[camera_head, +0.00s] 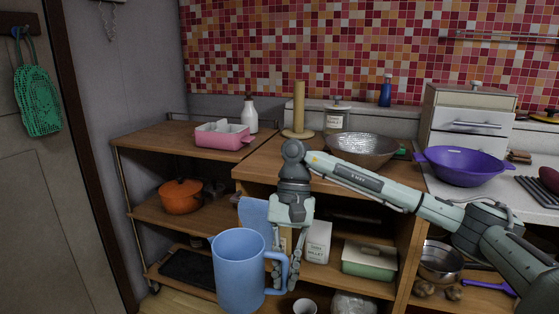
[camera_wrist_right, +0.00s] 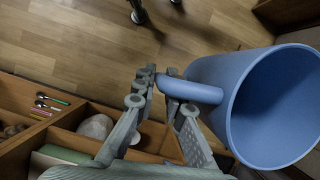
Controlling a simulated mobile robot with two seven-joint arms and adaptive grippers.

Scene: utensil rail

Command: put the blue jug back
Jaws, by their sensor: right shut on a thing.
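The blue jug (camera_head: 238,272) hangs in the air in front of the wooden shelf unit, upright in the head view. My right gripper (camera_head: 283,268) is shut on its handle, to the right of the jug's body. In the right wrist view, the fingers of the right gripper (camera_wrist_right: 166,92) close around the handle of the jug (camera_wrist_right: 222,100), and the jug's open mouth faces the camera. Part of the handle is hidden by the fingers. My left gripper is not in view.
An orange pot (camera_head: 181,197) and a black tray (camera_head: 188,268) sit on the left shelves. A pink container (camera_head: 222,135) and metal bowl (camera_head: 362,150) are on the tops. Bare floor (camera_wrist_right: 70,45) shows below.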

